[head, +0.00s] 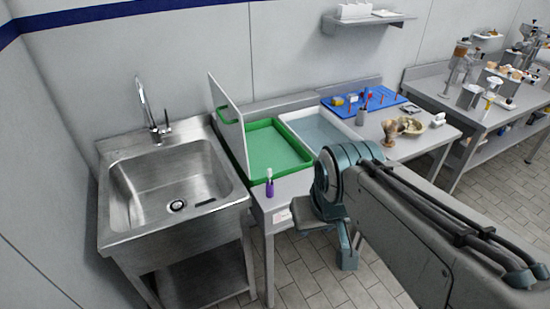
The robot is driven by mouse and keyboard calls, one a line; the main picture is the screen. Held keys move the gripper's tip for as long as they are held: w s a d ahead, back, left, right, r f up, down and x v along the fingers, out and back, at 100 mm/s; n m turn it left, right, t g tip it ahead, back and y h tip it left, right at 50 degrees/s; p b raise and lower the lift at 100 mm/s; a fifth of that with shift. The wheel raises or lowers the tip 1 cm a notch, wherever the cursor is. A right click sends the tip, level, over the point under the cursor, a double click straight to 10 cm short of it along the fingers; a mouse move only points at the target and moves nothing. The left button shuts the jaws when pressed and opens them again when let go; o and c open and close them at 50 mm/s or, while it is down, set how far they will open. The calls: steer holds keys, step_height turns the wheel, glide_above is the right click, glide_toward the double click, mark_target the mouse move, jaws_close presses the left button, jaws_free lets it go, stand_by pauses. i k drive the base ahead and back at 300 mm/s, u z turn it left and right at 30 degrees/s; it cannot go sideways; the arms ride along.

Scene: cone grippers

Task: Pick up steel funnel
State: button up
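I cannot make out a steel funnel for certain in the head view. Small metal items on the benches are too small to identify. My arm comes in from the lower right, and its teal wrist joint hides part of the near bench edge. My gripper (328,240) seems to hang below that joint, in front of the bench and over the tiled floor. Its fingers are not clear enough to tell open from shut, and I see nothing held in it.
A steel sink (118,228) stands at left. The bench bears a green tray (258,174), a white tray (345,134), a blue pegboard (385,108), a purple bottle (269,185), a grey cup (361,117) and a wooden piece (390,132). A cluttered second bench (428,88) stands at right.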

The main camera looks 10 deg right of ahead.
mark_target(392, 129)
steer(key=i, duration=0.95)
steer(key=z, duration=0.5)
steer(key=k, duration=1.2)
steer(key=z, duration=1.25)
steer(key=i, duration=0.6)
steer(key=z, duration=0.35)
steer(key=i, duration=1.25)
steer(key=u, duration=0.9)
steer(key=i, duration=0.65)
steer(key=u, duration=0.6)
